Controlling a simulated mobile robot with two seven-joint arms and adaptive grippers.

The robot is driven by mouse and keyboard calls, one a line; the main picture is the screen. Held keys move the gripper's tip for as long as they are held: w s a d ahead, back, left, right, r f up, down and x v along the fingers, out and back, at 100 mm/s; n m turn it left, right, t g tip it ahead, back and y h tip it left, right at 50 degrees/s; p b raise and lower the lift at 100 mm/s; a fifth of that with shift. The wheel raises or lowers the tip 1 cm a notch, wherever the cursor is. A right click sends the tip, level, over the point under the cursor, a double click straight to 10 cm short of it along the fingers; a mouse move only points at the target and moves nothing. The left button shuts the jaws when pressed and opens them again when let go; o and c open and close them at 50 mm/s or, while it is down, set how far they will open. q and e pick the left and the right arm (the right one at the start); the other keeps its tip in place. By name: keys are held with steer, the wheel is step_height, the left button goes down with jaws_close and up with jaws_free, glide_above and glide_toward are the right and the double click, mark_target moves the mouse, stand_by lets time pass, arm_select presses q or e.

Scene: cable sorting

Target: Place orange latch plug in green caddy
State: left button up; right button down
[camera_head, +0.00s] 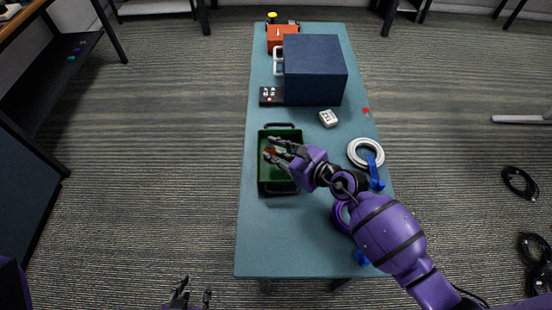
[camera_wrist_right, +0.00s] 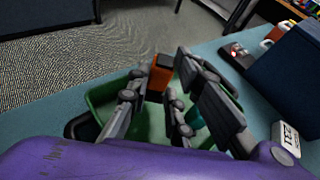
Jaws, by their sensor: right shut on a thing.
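The green caddy (camera_head: 263,178) stands on the teal table, left of its middle; its green wall also shows in the right wrist view (camera_wrist_right: 98,97). My right gripper (camera_head: 271,148) reaches over the caddy from the right and is shut on the orange latch plug (camera_head: 270,151). In the right wrist view the orange plug (camera_wrist_right: 160,76) sits between the fingertips, over the caddy's opening; I cannot tell whether it touches the caddy. My left gripper (camera_head: 195,294) is at the bottom edge of the head view, off the table, with its fingers apart and empty.
Behind the caddy are a dark blue box (camera_head: 315,70), an orange-red bin (camera_head: 283,38), a black control box (camera_head: 271,96) and a small white device (camera_head: 328,118). A white cable coil (camera_head: 354,147) and blue connector (camera_head: 376,182) lie right of the caddy. The table's front left is clear.

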mark_target(276, 169)
steer(key=shift+f+b, duration=0.35)
steer(key=shift+f, duration=1.25)
steer(key=shift+f, duration=0.2)
steer(key=c, duration=1.6)
jaws_free()
steer(key=shift+d+r, duration=0.15)
steer(key=shift+r, duration=0.1)
steer(key=v, duration=1.1)
steer(key=shift+s+d+r, duration=0.2)
steer(key=shift+s, duration=0.1)
